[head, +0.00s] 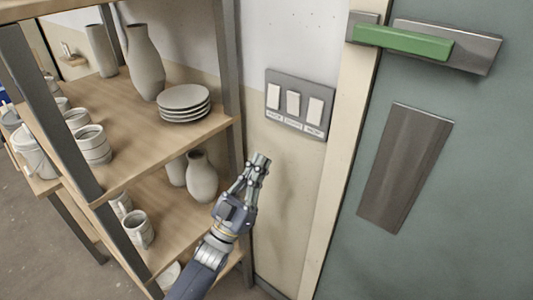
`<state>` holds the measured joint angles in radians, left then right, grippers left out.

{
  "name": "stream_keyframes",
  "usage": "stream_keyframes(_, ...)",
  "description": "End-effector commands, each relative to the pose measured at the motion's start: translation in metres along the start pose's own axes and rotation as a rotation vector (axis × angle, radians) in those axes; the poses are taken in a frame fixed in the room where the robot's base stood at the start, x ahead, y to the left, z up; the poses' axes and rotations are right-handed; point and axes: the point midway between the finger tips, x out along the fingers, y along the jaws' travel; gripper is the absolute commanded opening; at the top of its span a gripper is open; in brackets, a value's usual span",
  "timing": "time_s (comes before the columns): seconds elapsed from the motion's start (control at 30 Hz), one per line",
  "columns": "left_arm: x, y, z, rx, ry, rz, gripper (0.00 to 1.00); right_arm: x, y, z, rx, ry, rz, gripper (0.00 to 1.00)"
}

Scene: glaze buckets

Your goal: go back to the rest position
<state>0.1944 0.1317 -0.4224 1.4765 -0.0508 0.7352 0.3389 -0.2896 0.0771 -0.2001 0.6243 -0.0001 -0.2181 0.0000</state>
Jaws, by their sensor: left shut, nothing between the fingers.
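My left gripper (260,160) is shut and empty. It is raised in front of the cream wall, just below the switch panel (301,124) in the picture. The panel is grey with three white rocker switches and small labels under them. I cannot tell whether the fingertips touch the wall. My right gripper is not in view.
A wooden shelf (205,130) with dark metal posts stands close on the left, holding vases, stacked plates (184,103) and several cups. A green door (440,200) with a green bar (403,42) and a metal plate (405,165) is on the right.

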Motion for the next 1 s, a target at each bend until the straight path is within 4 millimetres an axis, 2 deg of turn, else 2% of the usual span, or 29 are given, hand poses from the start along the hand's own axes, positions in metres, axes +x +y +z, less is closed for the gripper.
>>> stream_keyframes(0.13,-0.012,0.000,0.003,-0.001,0.000,-0.001,0.00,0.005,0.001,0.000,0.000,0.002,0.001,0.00)
stream_keyframes(0.43,-0.013,0.000,0.002,0.000,0.001,0.000,0.00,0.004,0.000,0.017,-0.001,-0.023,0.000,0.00)
stream_keyframes(0.67,-0.014,0.000,0.003,0.000,-0.001,-0.001,0.00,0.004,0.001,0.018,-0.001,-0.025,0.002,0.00)
stream_keyframes(0.73,-0.018,-0.002,0.009,0.001,-0.020,-0.010,0.00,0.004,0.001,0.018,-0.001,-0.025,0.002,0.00)
stream_keyframes(0.77,-0.021,-0.004,0.014,0.001,-0.036,-0.018,0.00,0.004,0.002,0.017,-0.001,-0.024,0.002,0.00)
stream_keyframes(0.87,-0.045,-0.015,0.048,0.007,-0.140,-0.066,0.00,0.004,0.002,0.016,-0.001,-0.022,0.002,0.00)
stream_keyframes(0.97,-0.089,-0.028,0.098,0.015,-0.304,-0.136,0.00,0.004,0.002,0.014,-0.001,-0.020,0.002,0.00)
stream_keyframes(1.0,-0.112,-0.034,0.119,0.019,-0.378,-0.166,0.00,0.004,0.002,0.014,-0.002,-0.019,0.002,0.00)
